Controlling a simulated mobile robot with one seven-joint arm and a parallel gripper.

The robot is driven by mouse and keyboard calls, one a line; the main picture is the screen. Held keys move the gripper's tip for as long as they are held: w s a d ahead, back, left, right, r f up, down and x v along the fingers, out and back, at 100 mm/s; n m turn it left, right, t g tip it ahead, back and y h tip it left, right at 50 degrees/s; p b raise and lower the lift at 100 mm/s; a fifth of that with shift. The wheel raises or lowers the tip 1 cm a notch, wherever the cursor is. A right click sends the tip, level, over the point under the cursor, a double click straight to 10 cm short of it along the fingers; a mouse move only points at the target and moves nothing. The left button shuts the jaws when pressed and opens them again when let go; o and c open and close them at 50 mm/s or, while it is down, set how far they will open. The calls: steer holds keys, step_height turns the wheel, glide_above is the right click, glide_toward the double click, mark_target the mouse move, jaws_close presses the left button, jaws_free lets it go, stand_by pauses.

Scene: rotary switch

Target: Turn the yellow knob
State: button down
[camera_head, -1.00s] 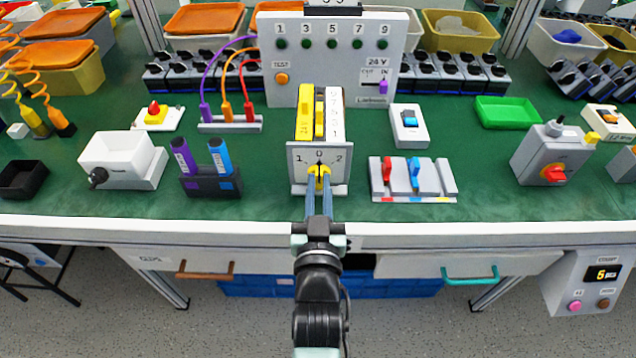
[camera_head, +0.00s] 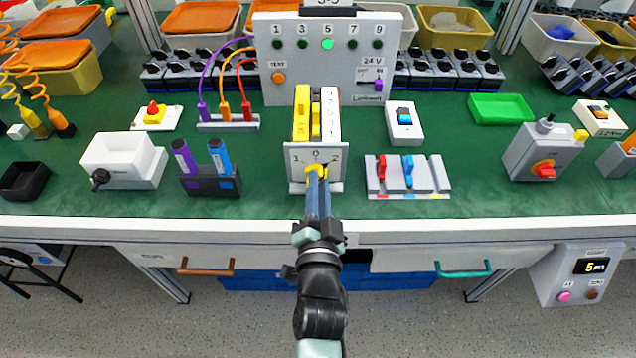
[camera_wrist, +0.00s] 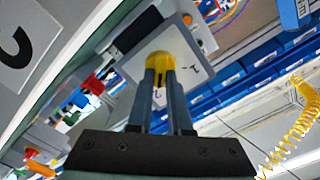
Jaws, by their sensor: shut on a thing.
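The yellow knob (camera_head: 322,171) sits on the front of a light grey switch box (camera_head: 299,176) marked 1, 0 and 2. My gripper (camera_head: 316,176) reaches it from the front, and its two blue-grey fingers are shut on the knob. The fingers are rolled and overlap in the head view, covering part of the knob. In the wrist view the yellow knob (camera_wrist: 168,42) is between the fingertips of my gripper (camera_wrist: 161,76), and the dial plate looks tilted. The knob's exact pointer position is hidden.
A panel (camera_head: 350,73) behind has several lamps, with lamp 5 (camera_head: 327,44) lit green. A pen holder (camera_head: 210,182) stands left and a slider block (camera_head: 430,178) right. A counter (camera_head: 590,267) reads 5. Green bench surface (camera_head: 260,190) is clear beside the switch box.

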steer(key=shift+f+m, duration=0.1)
steer(key=shift+m, duration=0.2)
steer(key=c, duration=0.8)
jaws_free()
steer(key=shift+c, duration=0.2)
steer(key=s+b, duration=0.1)
steer(key=s, duration=1.2)
